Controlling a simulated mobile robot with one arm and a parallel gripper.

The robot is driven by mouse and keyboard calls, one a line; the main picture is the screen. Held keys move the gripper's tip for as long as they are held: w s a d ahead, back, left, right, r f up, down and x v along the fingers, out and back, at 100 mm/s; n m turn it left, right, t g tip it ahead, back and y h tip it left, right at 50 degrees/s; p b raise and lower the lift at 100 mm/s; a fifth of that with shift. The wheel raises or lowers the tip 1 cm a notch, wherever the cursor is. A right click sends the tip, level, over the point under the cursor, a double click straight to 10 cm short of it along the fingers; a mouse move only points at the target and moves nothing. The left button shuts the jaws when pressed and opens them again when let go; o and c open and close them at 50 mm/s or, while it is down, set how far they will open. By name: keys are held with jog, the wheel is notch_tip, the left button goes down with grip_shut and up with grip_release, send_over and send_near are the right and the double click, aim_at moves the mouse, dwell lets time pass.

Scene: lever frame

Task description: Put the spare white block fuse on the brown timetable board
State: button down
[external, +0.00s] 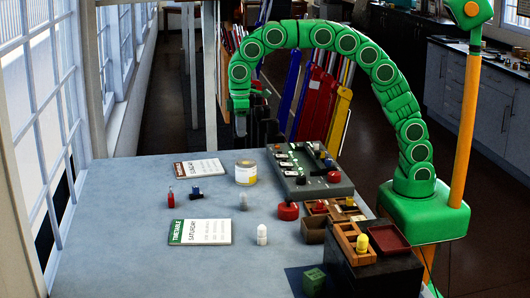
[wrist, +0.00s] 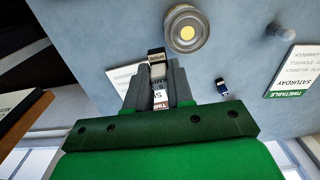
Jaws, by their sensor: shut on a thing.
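My gripper (wrist: 164,82) is shut on a white block fuse (wrist: 158,70) with a black, labelled end. In the external view my gripper (external: 240,122) hangs high at the end of the green arm, and the fuse is too small to make out. The brown timetable board (external: 200,168), white with a brown strip, lies flat at the back left of the table. In the wrist view the board (wrist: 122,76) lies beneath my gripper, partly hidden by the fingers. The fuse is apart from the board, above it.
A tin (external: 246,173) stands right of the brown board. A blue piece (external: 196,192) and a red piece (external: 171,198) stand in front of it. A green timetable board (external: 200,232) lies nearer. The grey lever frame (external: 312,186) and wooden boxes are at right.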

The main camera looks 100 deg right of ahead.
jog(key=d, duration=0.6)
send_over(198, 167)
jog(key=shift+s+f, duration=0.15)
jog(key=shift+f, duration=4.65)
jog(key=shift+f, duration=0.1)
jog(key=shift+w+f, duration=0.1)
jog(key=shift+w, duration=0.1)
jog(key=shift+f, duration=1.5)
jog(key=shift+f, duration=0.1)
jog(key=c, duration=1)
grip_release()
